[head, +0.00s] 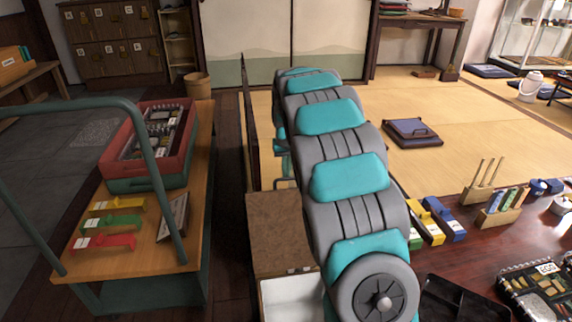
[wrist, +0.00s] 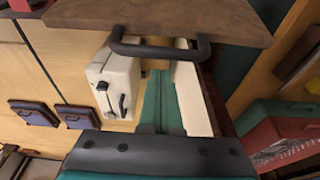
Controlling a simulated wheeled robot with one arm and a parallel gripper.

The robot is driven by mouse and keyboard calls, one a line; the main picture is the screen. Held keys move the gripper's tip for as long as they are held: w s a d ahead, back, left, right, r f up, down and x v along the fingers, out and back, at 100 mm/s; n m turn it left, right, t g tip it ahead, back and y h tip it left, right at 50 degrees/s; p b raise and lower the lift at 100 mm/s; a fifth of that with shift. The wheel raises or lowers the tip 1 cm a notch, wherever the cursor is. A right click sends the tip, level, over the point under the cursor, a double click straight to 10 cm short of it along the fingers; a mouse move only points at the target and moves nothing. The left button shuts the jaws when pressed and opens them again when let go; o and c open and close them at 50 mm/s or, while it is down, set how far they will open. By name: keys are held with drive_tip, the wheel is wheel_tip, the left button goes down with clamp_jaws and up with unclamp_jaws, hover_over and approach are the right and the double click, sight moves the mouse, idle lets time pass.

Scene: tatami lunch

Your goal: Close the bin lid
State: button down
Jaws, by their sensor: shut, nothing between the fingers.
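In the head view, a brown panel, seemingly the bin lid (head: 282,222), is raised behind a white open box, likely the bin (head: 290,300). My arm covers their right side and hides my gripper there. In the wrist view, the brown lid (wrist: 200,16) crosses the top, with a dark bar handle (wrist: 160,49) on its near edge. My gripper (wrist: 158,73) is shut and empty, its green fingers pointing up the picture below the handle. I cannot tell whether they touch anything. A white wall (wrist: 192,92), likely the bin's, stands right of the fingers.
A white case (wrist: 112,82) with a black handle is left of the fingers. A cart with a red crate (head: 122,142) stands left in the head view. A low table at right holds a black tray (head: 462,302) and coloured blocks. Tatami with a dark cushion (head: 411,132) lies beyond.

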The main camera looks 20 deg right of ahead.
drive_tip(key=shift+s+a+r, duration=0.15)
drive_tip(key=shift+s+r, duration=0.15)
drive_tip(key=shift+s, duration=0.3)
drive_tip(key=shift+s+a+r, duration=0.15)
drive_tip(key=shift+s+r, duration=0.1)
drive_tip(key=shift+s, duration=0.3)
